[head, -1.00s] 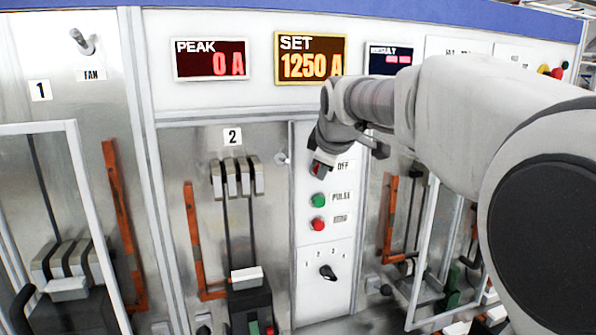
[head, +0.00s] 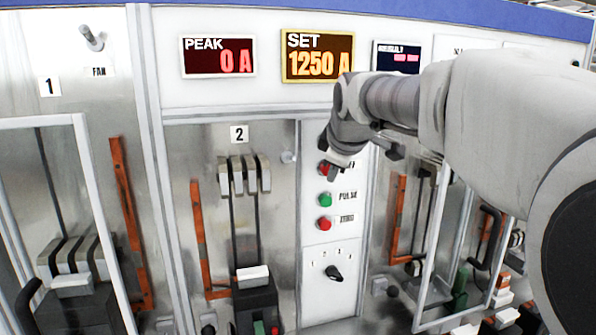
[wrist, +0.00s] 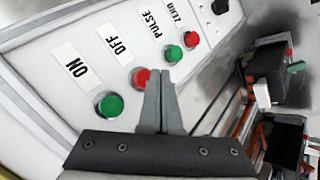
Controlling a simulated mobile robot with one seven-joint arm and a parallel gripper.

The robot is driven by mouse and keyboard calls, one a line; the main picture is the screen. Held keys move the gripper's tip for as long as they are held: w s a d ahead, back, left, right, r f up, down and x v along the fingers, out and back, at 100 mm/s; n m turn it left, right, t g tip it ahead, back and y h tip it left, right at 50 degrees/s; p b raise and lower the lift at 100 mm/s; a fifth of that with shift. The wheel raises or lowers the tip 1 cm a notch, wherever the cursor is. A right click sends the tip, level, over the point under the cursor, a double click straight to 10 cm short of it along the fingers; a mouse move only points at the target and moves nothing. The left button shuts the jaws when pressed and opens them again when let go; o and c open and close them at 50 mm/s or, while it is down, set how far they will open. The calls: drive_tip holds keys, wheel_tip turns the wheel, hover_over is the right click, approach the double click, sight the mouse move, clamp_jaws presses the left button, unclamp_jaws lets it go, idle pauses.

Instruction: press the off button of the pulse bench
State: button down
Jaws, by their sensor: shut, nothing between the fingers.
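The red OFF button (head: 323,168) is on the narrow control panel of the pulse bench, its label partly hidden by my gripper. In the wrist view the red OFF button (wrist: 140,77) shows left of the fingertips, beside its OFF label (wrist: 114,38). My gripper (head: 334,174) is shut and empty, just right of the button in the head view. In the wrist view my gripper (wrist: 159,72) overlaps the space between the OFF button and the green PULSE button (wrist: 172,54). I cannot tell whether the fingertips touch the panel.
The green ON button (wrist: 109,104) is beside OFF. The red ZERO button (head: 324,224) and a rotary knob (head: 333,272) are lower on the panel. Displays read PEAK 0 A (head: 219,57) and SET 1250 A (head: 317,56). An open framed door (head: 440,250) stands at the right.

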drive_tip(key=shift+s+d+b, duration=0.25)
drive_tip(key=shift+s+b, duration=0.3)
drive_tip(key=shift+s, duration=0.65)
drive_tip(key=shift+s+d+b, duration=0.25)
drive_tip(key=shift+s+b, duration=0.25)
drive_tip(key=shift+s, duration=0.7)
